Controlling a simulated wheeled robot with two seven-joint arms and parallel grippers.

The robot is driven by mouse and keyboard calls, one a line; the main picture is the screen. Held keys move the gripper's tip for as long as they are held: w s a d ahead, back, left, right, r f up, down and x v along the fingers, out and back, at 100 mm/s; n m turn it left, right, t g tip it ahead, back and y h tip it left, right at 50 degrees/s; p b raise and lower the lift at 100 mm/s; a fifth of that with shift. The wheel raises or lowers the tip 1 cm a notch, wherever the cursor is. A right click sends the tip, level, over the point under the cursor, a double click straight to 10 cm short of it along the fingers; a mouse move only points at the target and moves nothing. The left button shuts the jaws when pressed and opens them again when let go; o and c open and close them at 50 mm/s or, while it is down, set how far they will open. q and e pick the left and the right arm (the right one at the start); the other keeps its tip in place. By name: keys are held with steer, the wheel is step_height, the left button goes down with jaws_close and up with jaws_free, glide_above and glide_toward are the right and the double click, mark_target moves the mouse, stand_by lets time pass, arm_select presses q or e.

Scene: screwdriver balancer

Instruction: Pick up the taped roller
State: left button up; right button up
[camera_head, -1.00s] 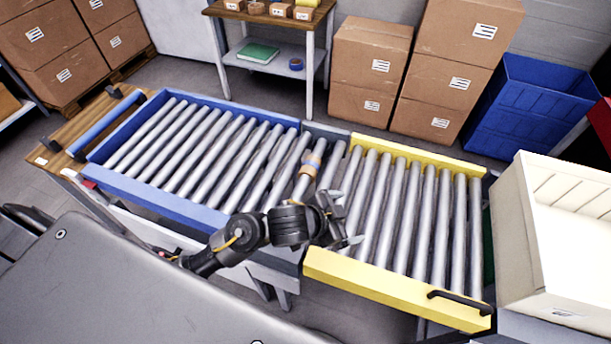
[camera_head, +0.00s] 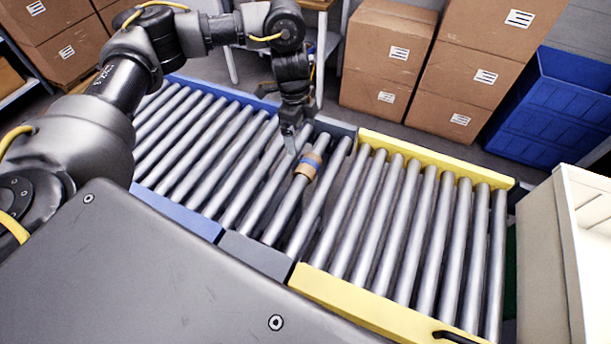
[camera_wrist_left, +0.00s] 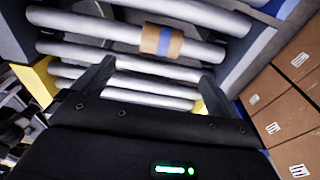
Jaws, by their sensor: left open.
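The taped roller (camera_head: 308,166) is a grey metal roller with a tan and blue tape band. It lies in the grey middle section of the conveyor, between the blue-framed and yellow-framed parts. My left gripper (camera_head: 290,142) is open and points down just left of the tape band, near the roller's far end. In the left wrist view, the tape band of the roller (camera_wrist_left: 162,41) shows beyond the open fingers of the left gripper (camera_wrist_left: 155,78), with nothing between them. Whether a finger touches a roller, I cannot tell. My right gripper is not in view.
Plain rollers (camera_head: 195,140) lie close on the left, and the yellow frame (camera_head: 435,160) holds more on the right. A cream bin (camera_head: 545,260) stands at right. Cardboard boxes (camera_head: 390,60) and a blue bin (camera_head: 560,110) stand behind the conveyor.

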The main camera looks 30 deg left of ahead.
arm_select(q)
glide_above(308, 162)
steer(key=a, duration=0.2)
steer(key=f, duration=0.5)
steer(key=shift+s+d, duration=0.15)
steer(key=shift+d, duration=0.1)
steer(key=shift+d+f, duration=0.2)
steer(key=shift+f, duration=0.7)
steer(key=shift+d+f, duration=0.2)
steer(key=shift+f, duration=0.75)
steer(key=shift+d+f, duration=0.2)
steer(key=shift+f, duration=0.7)
steer(key=shift+c, duration=0.2)
steer(key=c, duration=1.7)
